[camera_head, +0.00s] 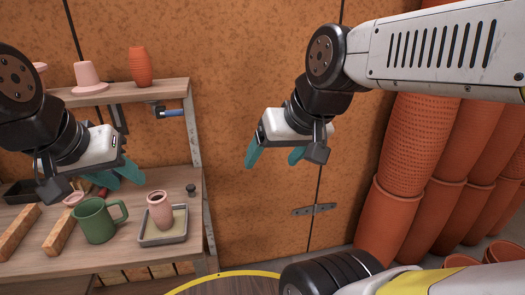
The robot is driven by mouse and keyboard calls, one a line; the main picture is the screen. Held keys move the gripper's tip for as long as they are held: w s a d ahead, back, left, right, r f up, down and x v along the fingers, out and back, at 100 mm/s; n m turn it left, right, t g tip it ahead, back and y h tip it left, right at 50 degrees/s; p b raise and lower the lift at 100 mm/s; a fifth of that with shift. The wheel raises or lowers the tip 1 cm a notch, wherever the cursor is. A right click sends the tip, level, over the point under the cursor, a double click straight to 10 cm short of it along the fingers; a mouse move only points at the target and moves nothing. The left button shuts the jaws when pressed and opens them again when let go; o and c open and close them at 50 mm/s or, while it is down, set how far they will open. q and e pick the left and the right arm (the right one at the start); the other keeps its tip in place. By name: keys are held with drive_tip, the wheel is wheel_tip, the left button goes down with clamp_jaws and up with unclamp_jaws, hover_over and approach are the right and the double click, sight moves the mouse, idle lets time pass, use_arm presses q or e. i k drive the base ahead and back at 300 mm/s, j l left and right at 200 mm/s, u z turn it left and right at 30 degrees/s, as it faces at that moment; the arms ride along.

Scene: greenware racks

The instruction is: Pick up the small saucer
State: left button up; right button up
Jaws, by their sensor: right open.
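I cannot make out a clear small saucer. A small pink piece (74,198) lies on the workbench behind the green mug (97,222), partly hidden, and its shape is unclear. My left gripper (122,178) is above the bench, behind and above the mug, with its teal fingers pointing down to the right. Its jaw gap is hard to judge from this angle. My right gripper (275,155) is open and empty in the air right of the bench, with its teal fingers apart.
A pink vase (160,211) stands in a grey tray (163,240) on the bench. Wooden blocks (16,232) lie at the left. The shelf (130,92) holds a pink flared piece (88,78) and an orange vase (140,66). Stacked terracotta pots (400,205) stand at the right.

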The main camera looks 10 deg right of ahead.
sight(77, 198)
drive_tip(key=j+u, duration=0.1)
drive_tip(key=j, duration=0.35)
drive_tip(key=i+j+u, duration=0.1)
drive_tip(key=j, duration=0.4)
drive_tip(key=i+j+u, duration=0.1)
drive_tip(key=j, duration=0.35)
drive_tip(key=j+u, duration=0.1)
drive_tip(key=j, duration=0.35)
drive_tip(key=i+j, duration=0.15)
drive_tip(key=j, duration=0.3)
drive_tip(key=u, duration=0.05)
